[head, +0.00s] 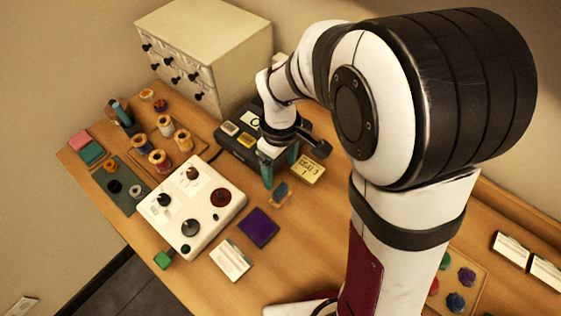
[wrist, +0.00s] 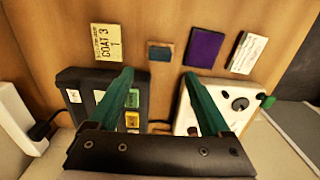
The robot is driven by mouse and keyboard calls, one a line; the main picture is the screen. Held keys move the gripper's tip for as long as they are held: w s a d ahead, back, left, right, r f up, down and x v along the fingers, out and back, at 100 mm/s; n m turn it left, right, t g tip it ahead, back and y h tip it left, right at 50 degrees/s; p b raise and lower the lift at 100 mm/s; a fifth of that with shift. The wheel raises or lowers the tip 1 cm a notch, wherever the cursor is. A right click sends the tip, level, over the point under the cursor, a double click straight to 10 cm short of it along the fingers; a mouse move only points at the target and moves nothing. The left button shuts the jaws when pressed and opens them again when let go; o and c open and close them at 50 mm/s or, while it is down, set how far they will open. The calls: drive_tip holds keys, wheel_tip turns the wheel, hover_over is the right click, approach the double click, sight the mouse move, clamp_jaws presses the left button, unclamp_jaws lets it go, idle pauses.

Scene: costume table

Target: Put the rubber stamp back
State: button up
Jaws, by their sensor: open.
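A small wooden piece with a blue-grey top (head: 280,193), perhaps the rubber stamp, lies on the table; I cannot tell for sure what it is. It also shows in the wrist view (wrist: 160,53), beyond the gap between my fingertips. A purple square pad (head: 259,227) lies beside it, also in the wrist view (wrist: 204,47). My gripper (head: 280,166) has teal fingers, which are apart with nothing between them in the wrist view (wrist: 158,80). It is above the table, near the black box (head: 230,157). The box is partly hidden by my arm in the head view.
A white box with knobs (head: 178,222) stands left of the pad. A yellow card (head: 310,170) and a white card (head: 230,261) lie flat nearby. A drawer cabinet (head: 215,45) stands at the back. Spools (head: 183,140) stand at left. Bare table surrounds the small piece.

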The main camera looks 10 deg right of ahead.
drive_tip(key=s+d+r+m+y, duration=0.1)
drive_tip(key=s+r+m, duration=0.3)
drive_tip(key=s+m, duration=0.3)
drive_tip(key=s+d+r+m, duration=0.1)
drive_tip(key=s+r+m, duration=0.3)
drive_tip(key=s+m, duration=0.3)
drive_tip(key=s, duration=0.5)
drive_tip(key=shift+d+r+m+y, duration=0.3)
drive_tip(key=shift+d+r+y, duration=0.05)
drive_tip(key=shift+d+y, duration=0.05)
